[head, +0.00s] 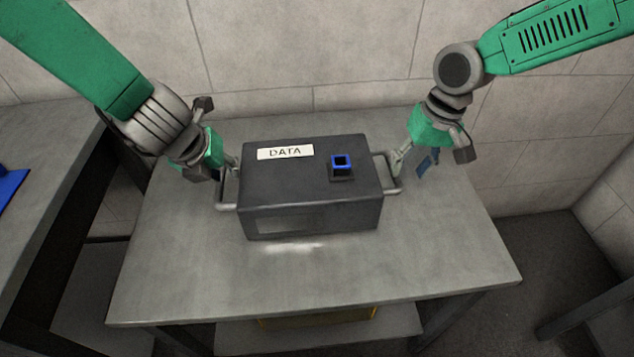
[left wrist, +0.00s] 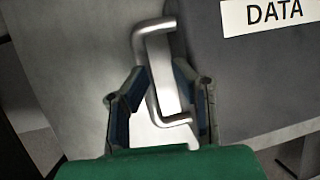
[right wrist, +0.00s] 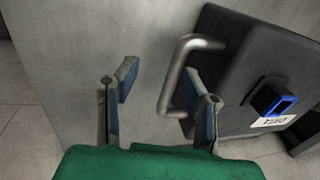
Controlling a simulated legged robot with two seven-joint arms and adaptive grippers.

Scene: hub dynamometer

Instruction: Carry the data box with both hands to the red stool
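The data box (head: 310,203) is a dark grey case with a white DATA label and a blue-rimmed square socket on top. It stands on a grey table and has a metal handle at each end. My left gripper (head: 226,168) is open at the left handle (head: 226,190). In the left wrist view this handle (left wrist: 152,75) lies between the spread fingers. My right gripper (head: 413,163) is open at the right handle (head: 395,178). In the right wrist view that handle (right wrist: 172,80) shows between the fingers, close to the right one. No red stool is in view.
The grey table (head: 440,260) is clear around the box. A second table (head: 40,150) with a blue item (head: 10,187) stands at the left. A yellowish object (head: 315,317) lies on the lower shelf. A wall is behind; floor (head: 550,250) shows at the right.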

